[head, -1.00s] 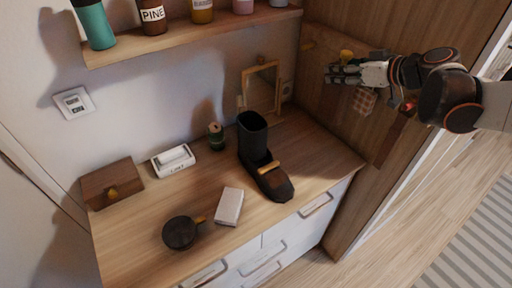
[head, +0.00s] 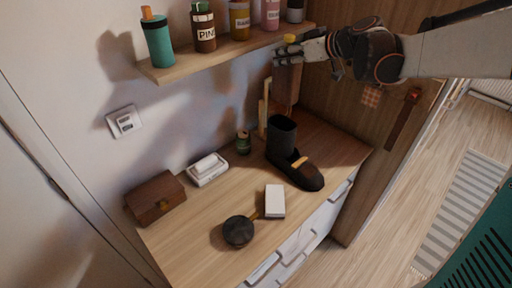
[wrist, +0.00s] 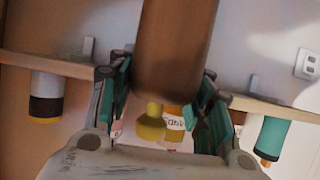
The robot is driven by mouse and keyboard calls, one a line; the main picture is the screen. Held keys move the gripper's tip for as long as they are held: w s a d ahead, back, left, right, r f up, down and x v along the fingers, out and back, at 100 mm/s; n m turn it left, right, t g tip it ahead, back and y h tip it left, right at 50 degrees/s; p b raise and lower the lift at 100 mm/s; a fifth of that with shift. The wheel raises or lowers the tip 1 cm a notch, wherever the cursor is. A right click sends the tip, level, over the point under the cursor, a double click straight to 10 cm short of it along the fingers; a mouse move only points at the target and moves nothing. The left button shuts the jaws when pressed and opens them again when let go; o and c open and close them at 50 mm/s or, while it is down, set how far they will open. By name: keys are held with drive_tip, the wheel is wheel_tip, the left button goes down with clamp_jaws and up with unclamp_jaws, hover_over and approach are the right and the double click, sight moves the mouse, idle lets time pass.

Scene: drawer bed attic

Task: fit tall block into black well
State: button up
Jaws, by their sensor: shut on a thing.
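The tall brown block (wrist: 172,50) is between the two fingers of my gripper (wrist: 165,100) in the wrist view, with a yellow knob (wrist: 150,127) at its end. In the head view my gripper (head: 290,57) is shut on the block, with the yellow knob (head: 290,38) above the fingers. The block's brown body (head: 286,90) hangs down below them. The black well appears to be the open upright shaft of a black boot-shaped piece (head: 281,135) on the dresser. The block hangs above this opening, apart from it; exact alignment is unclear.
A shelf (head: 225,55) with several bottles is close to the left of my gripper. A wooden frame (head: 263,108) stands behind the boot. A brown box (head: 155,198), white dish (head: 207,170), green can (head: 243,142), dark round pot (head: 239,230) and white block (head: 275,201) are on the dresser.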

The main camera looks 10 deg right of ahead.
drive_tip(key=b, duration=0.6)
approach(272, 112)
drive_tip(key=w+a, duration=0.2)
drive_tip(key=w, duration=0.1)
drive_tip(key=shift+a+f, duration=0.1)
drive_tip(key=shift+f, duration=0.25)
drive_tip(key=shift+f, duration=0.35)
drive_tip(key=shift+f+b, duration=0.2)
drive_tip(key=shift+b, duration=0.1)
drive_tip(key=o, duration=1.5)
drive_tip(key=shift+o, duration=0.2)
